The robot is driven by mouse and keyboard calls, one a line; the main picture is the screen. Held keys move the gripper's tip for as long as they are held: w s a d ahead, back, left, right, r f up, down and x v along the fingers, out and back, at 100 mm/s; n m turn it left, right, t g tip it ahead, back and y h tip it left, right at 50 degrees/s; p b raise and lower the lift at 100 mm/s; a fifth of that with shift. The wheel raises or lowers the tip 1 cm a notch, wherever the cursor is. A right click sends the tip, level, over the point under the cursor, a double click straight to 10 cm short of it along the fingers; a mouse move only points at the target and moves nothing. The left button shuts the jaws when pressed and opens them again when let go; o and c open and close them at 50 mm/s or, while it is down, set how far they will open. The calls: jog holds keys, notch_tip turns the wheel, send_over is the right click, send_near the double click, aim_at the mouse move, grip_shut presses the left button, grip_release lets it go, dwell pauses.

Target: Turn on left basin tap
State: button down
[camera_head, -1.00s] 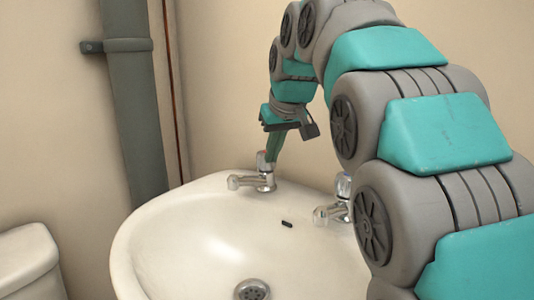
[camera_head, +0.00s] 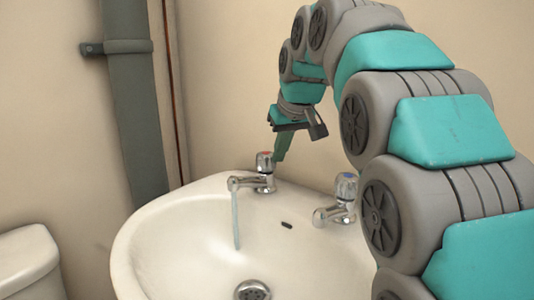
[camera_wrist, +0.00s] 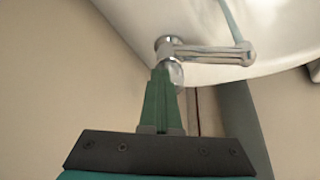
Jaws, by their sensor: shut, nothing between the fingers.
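The left basin tap (camera_head: 262,179) is chrome with a red-marked top and stands on the back left rim of the white basin (camera_head: 140,235). A thin stream of water (camera_head: 236,220) falls from its spout into the basin. My gripper (camera_head: 278,158) is shut and empty, pointing down just behind and to the right of the tap's top. In the wrist view the shut green fingers (camera_wrist: 161,80) reach up to the tap (camera_wrist: 200,50), overlapping its head; I cannot tell whether they touch it. The stream also shows in the wrist view (camera_wrist: 229,18).
The right basin tap (camera_head: 340,200), with a blue-marked top, stands on the rim close to my arm, with no water flowing. A grey pipe (camera_head: 133,110) runs up the wall at left. A white cistern (camera_head: 27,262) is at lower left.

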notch_tip(320, 180, up, 6)
jog(key=p, duration=0.1)
jog(key=shift+s+d, duration=0.25)
jog(key=shift+s, duration=0.05)
dwell(0.6)
